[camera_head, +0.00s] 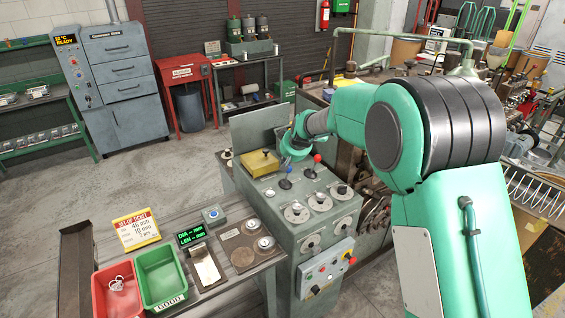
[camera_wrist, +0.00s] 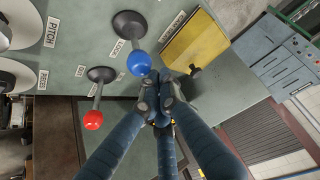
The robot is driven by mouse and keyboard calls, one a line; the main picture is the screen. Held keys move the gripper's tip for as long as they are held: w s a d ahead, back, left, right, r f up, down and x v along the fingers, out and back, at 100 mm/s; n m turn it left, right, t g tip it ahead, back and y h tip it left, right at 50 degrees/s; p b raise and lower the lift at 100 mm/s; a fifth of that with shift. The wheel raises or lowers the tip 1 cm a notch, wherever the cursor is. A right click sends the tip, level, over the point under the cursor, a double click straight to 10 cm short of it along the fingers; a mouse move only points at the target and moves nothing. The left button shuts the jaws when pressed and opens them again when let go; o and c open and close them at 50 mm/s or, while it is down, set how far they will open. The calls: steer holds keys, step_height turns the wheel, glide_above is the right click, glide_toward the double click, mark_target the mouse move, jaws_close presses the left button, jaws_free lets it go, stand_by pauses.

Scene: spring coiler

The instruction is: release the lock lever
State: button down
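On the top of the grey-green coiler console (camera_head: 345,182) stand two levers. One has a blue ball knob (camera_wrist: 139,63), also in the head view (camera_head: 285,184). The other has a red ball knob (camera_wrist: 93,120), also in the head view (camera_head: 317,158). In the head view my wrist hides the fingertips.
A yellow cover with a black knob (camera_wrist: 192,47) lies close to the fingertips; it also shows in the head view (camera_head: 260,162). Dials (camera_head: 320,201) and a button panel (camera_head: 328,270) occupy the console. A bench with red (camera_head: 118,292) and green bins (camera_head: 160,274) stands at left.

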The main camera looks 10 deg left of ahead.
mark_target(290, 170)
steer(key=shift+s+d+f+b, duration=0.15)
steer(key=shift+s+d+b, duration=0.35)
steer(key=shift+d, duration=0.1)
steer(key=shift+s+d+f+b, duration=0.2)
steer(key=shift+s+d+b, duration=0.1)
steer(key=shift+s+b, duration=0.05)
steer(key=shift+s+d+f, duration=0.25)
steer(key=shift+s+f, duration=0.1)
steer(key=shift+f, duration=0.2)
steer(key=r, duration=0.1)
steer(key=w+r+p, duration=0.1)
steer(key=r, duration=0.1)
steer(key=w+r+p, duration=0.1)
steer(key=r, duration=0.1)
steer(key=shift+a, duration=0.4)
steer(key=s+d+r, duration=0.2)
steer(key=s+d, duration=0.2)
steer(key=s, duration=0.1)
steer(key=shift+s+d+r, duration=0.2)
steer(key=shift+s+r, duration=0.05)
steer(key=shift+s, duration=0.1)
